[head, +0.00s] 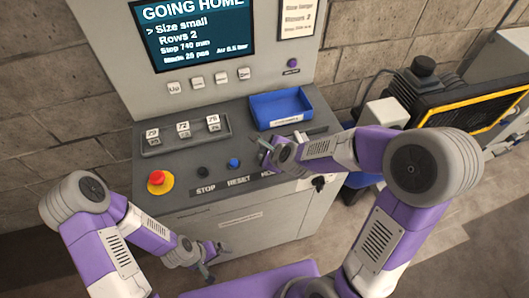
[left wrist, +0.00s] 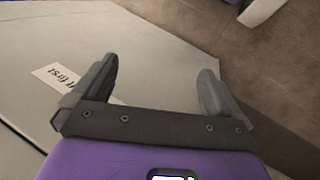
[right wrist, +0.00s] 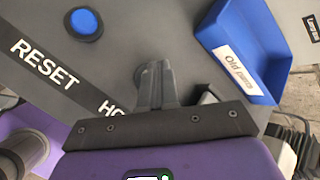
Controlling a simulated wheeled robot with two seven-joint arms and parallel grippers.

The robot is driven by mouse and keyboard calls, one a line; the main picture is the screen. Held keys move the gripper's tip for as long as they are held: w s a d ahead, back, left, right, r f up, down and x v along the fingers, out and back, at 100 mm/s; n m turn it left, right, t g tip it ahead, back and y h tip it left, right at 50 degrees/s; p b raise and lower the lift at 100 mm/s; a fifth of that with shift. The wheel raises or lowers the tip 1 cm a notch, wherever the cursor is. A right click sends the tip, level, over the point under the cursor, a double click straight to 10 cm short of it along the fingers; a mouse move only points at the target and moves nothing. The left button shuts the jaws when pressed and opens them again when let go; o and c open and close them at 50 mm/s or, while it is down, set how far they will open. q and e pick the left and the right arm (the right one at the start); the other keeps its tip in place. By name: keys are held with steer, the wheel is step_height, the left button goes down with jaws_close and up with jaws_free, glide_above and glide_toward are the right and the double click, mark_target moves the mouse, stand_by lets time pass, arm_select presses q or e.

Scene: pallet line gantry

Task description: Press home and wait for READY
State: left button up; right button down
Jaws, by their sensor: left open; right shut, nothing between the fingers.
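The screen (head: 190,32) on the grey console reads GOING HOME, with lines such as Size small and Rows 2 below. My right gripper (head: 264,150) is shut and empty, its fingertips low over the panel above the partly hidden HOME label (right wrist: 108,107). In the right wrist view the shut fingers (right wrist: 157,80) cover most of a round grey button (right wrist: 141,76); I cannot tell whether they touch it. The blue RESET button (head: 234,163) and black STOP button (head: 203,172) are to the left. My left gripper (head: 210,262) is open and empty, low before the console front.
A red emergency knob (head: 157,178) on a yellow base sits at the panel's left. A blue tray (head: 280,107) stands behind my right gripper. Number blocks (head: 183,129) sit in a rack. A key switch (head: 319,183) projects from the front right. Black-and-yellow machinery (head: 470,105) stands right.

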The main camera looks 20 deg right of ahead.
steer(key=shift+r+p, duration=0.3)
steer(key=shift+r, duration=0.3)
step_height(320, 180, up, 5)
steer(key=p, duration=0.4)
steer(key=shift+p, duration=0.35)
steer(key=shift+s+f, duration=0.1)
